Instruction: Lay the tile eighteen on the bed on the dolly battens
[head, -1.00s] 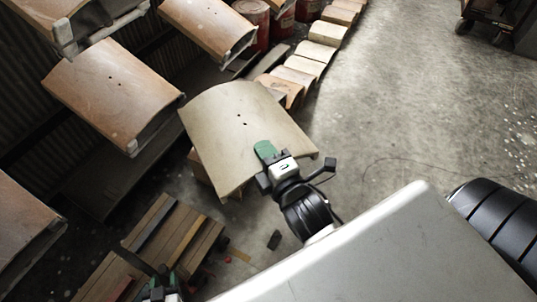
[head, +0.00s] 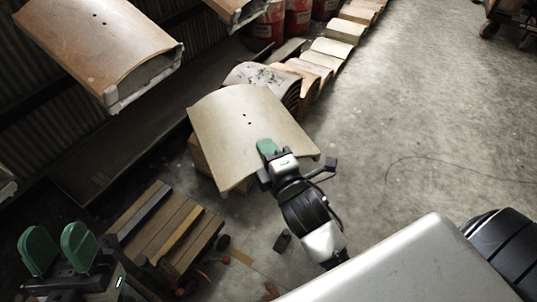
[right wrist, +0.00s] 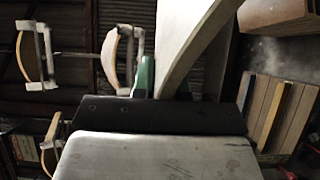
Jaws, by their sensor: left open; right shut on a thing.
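A pale, slightly curved tile (head: 247,120) with two small holes is in the middle of the head view. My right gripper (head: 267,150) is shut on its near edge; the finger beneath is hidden. I cannot read a number on it. The right wrist view shows the tile (right wrist: 195,40) edge-on, with a green finger (right wrist: 143,78) against it. The low wooden dolly (head: 160,255) stands below left of the tile, with a dark batten (head: 146,210) and a yellowish batten (head: 180,238) across its boards. My left gripper (head: 60,250) is open and empty, left of the dolly.
Brown tiles (head: 95,45) hang on carriers at upper left. Stacked grey tiles (head: 262,82) and a row of pale blocks (head: 325,58) stand behind the held tile, near red drums (head: 268,25). A small dark object (head: 282,242) lies on the floor. The floor to the right is mostly clear.

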